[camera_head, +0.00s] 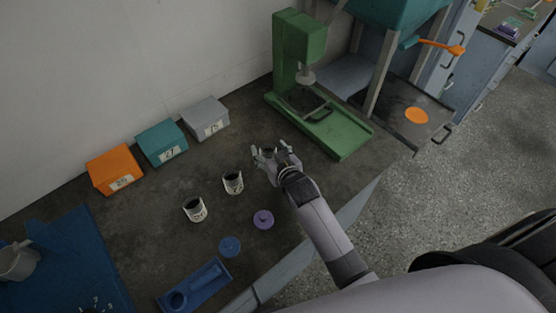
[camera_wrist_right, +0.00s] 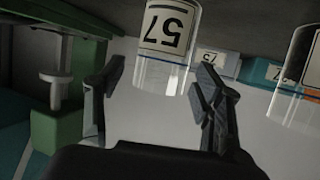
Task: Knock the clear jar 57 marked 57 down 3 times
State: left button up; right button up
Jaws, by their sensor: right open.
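My right gripper (camera_head: 270,153) is open and empty, to the right of and slightly behind the jar in the head view. In the wrist view its two fingers (camera_wrist_right: 155,85) are spread, with the jar ahead of them; I cannot tell the exact gap. My left gripper is not in view.
A second labelled jar (camera_head: 194,209) stands left of jar 57. A purple lid (camera_head: 263,219), a blue lid (camera_head: 229,246) and a blue tray (camera_head: 206,284) lie in front. Orange (camera_head: 115,169), teal (camera_head: 161,142) and grey (camera_head: 205,118) boxes line the wall. A green press (camera_head: 335,132) stands right.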

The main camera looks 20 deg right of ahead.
jog(key=v, duration=1)
jog(key=shift+s, duration=0.15)
jog(key=shift+s, duration=0.1)
